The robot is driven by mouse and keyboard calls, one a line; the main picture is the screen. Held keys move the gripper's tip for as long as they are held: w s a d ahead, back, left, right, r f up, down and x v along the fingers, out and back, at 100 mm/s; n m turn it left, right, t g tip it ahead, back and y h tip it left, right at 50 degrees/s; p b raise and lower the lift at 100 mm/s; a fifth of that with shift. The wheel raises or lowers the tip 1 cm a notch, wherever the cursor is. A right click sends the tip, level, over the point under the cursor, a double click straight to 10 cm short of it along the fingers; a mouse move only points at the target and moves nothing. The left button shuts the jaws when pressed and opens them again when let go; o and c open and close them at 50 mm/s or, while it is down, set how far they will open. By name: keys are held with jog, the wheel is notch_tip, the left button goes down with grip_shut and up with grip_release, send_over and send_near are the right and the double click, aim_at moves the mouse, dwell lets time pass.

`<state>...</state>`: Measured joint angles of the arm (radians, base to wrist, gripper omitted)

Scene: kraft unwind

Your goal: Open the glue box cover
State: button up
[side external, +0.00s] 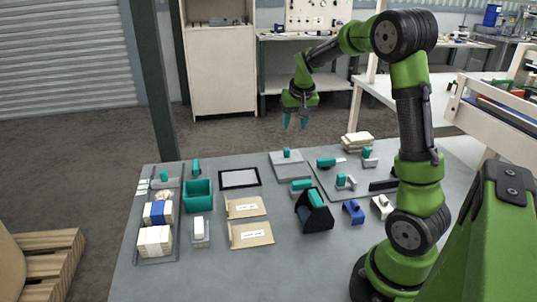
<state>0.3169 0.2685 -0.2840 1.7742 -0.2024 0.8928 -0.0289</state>
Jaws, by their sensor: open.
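A flat grey square plate (290,166) with a small teal knob (287,153) lies at the back middle of the table; it looks like a lid lying flat, and may be the glue box cover, but no label shows. Whether a box lies beneath it cannot be told. My gripper (295,122) points down with its two teal fingers apart and empty. It hangs in the air above and behind the knob, clear of the table things in this view.
An open teal bin (198,196), a black-framed white panel (239,178) and two kraft packets (246,207) lie left of the plate. A black holder with a teal top (314,212) stands in front. Several teal-handled tools (345,181) lie right. The grey table (290,272) is bare at the front.

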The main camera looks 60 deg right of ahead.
aim_at(287, 149)
jog(key=shift+h, duration=0.3)
jog(key=x, duration=0.5)
jog(key=w+d+x, duration=0.1)
jog(key=x, duration=0.4)
jog(key=r+x, duration=0.1)
jog(key=x, duration=0.5)
jog(key=shift+w+d+f, duration=0.2)
jog(key=shift+w+d, duration=0.05)
jog(key=shift+d, duration=0.1)
grip_shut()
